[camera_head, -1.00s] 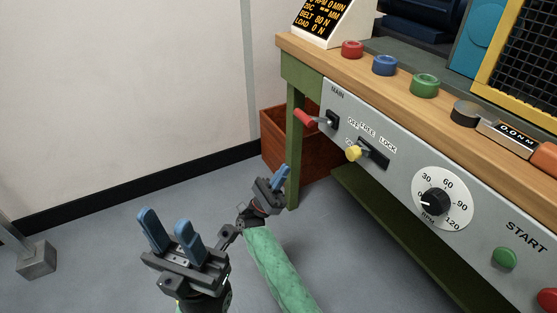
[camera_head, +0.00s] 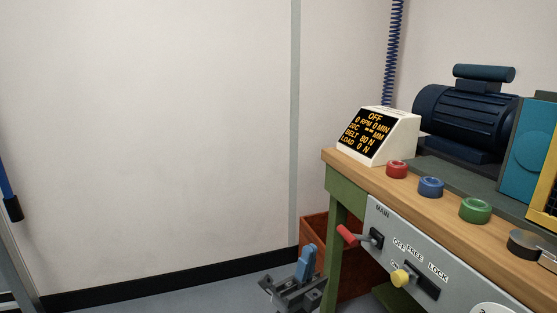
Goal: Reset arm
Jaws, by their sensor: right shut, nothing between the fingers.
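My right gripper (camera_head: 307,258) shows at the bottom of the head view, its blue fingers together with nothing between them. It is in front of and left of the bench's green leg, apart from the bench as far as I can see. My left gripper is out of view. The bench panel (camera_head: 376,210) carries a red-handled lever (camera_head: 347,235) under the word MAIN. A yellow-knobbed lever (camera_head: 400,278) sits by the OFF, FREE and LOCK marks. The display (camera_head: 376,134) reads OFF, 0 RPM, belt 80 N, load 0 N.
Red (camera_head: 397,169), blue (camera_head: 431,187) and green (camera_head: 475,211) round pieces stand along the wooden bench top (camera_head: 345,163). A dark motor (camera_head: 465,115) stands behind them. A brown crate (camera_head: 314,231) is beside the bench leg.

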